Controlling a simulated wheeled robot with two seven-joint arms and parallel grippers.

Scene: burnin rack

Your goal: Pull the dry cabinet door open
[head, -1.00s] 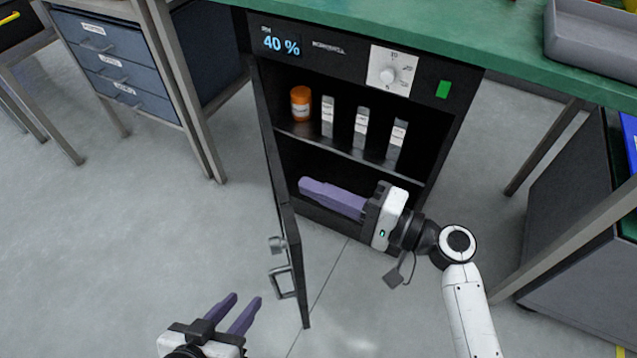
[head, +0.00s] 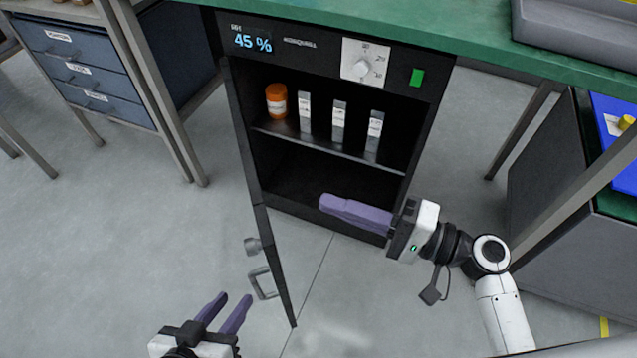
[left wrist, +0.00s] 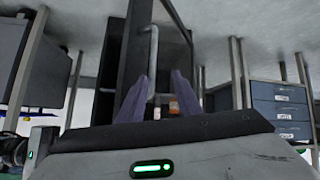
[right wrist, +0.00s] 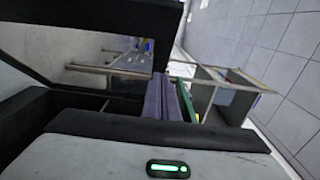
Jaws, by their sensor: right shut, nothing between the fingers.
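The dry cabinet (head: 318,205) is black and stands under the green bench. Its door (head: 262,215) is swung wide open toward me, hinged on the left side. My right gripper (head: 325,205) is shut and empty, in front of the lower part of the open cabinet, right of the door. My left gripper (head: 232,306) is open and empty, left of the door near the handle, apart from it. The handle also shows in the left wrist view (left wrist: 152,55) beyond the fingers.
Inside, an orange bottle (head: 277,101) and several grey-white boxes (head: 338,122) stand on the shelf. The display (head: 252,40) reads 45 %. A drawer unit (head: 85,70) stands left and a grey cabinet (head: 560,190) right. The floor in front is clear.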

